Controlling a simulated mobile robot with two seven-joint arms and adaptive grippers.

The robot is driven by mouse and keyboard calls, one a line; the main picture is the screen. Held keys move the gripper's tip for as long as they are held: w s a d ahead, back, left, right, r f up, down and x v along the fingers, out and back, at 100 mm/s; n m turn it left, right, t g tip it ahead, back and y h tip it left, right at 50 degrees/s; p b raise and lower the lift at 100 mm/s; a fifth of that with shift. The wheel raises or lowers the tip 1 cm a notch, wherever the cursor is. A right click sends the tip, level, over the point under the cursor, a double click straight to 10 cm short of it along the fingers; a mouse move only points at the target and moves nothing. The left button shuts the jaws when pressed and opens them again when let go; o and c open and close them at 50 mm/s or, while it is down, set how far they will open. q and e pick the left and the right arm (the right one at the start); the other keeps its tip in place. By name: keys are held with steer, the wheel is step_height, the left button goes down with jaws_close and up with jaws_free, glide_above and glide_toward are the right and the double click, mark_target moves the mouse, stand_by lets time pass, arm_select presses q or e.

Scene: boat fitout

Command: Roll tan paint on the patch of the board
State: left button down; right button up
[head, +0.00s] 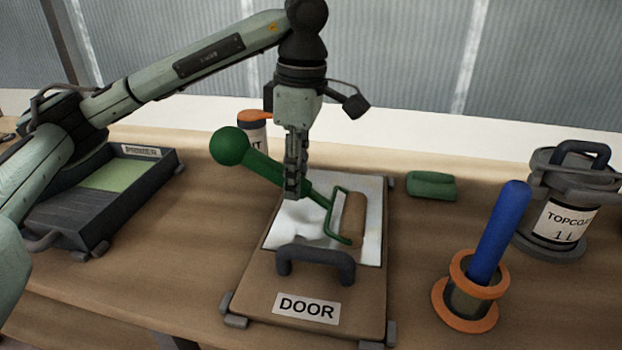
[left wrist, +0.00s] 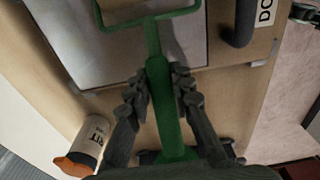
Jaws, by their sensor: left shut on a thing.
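The board, labelled DOOR (head: 250,298), lies flat on the bench with a white patch (head: 285,238) on its far half; I see no clear tan on the bare part. The paint roller has a green handle (head: 262,168) with a ball end and a tan sleeve (head: 353,217) over the right part of the patch. I cannot tell whether the sleeve touches it. My left gripper (head: 292,190) is shut on the handle above the board's far left part. In the left wrist view the fingers (left wrist: 162,100) close around the green handle (left wrist: 163,100).
A dark tray labelled PRIMER (head: 150,178) sits at left, partly behind my arm. An orange-capped bottle (head: 254,135) stands behind the board. At right are a green block (head: 431,186), a blue rod in an orange-rimmed holder (head: 500,232) and a TOPCOAT can (head: 560,215). A dark handle (head: 316,256) rises from the board.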

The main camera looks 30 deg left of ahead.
mark_target(255, 171)
arm_select(q)
steer(key=shift+s+a, duration=0.25)
steer(key=shift+a, duration=0.65)
steer(key=shift+s+a+r, duration=0.1)
steer(key=shift+s+a, duration=0.1)
steer(key=shift+a, duration=0.55)
steer(key=shift+s+a+f, duration=0.1)
steer(key=shift+s+a, duration=0.1)
steer(key=shift+a, duration=0.6)
steer(key=shift+s+a+r, duration=0.1)
steer(key=shift+s+a, duration=0.1)
steer(key=shift+a, duration=0.55)
steer(key=a, duration=0.2)
steer(key=s+a+b, duration=0.1)
steer(key=a, duration=0.1)
steer(key=shift+s+a, duration=0.1)
steer(key=shift+a, duration=0.2)
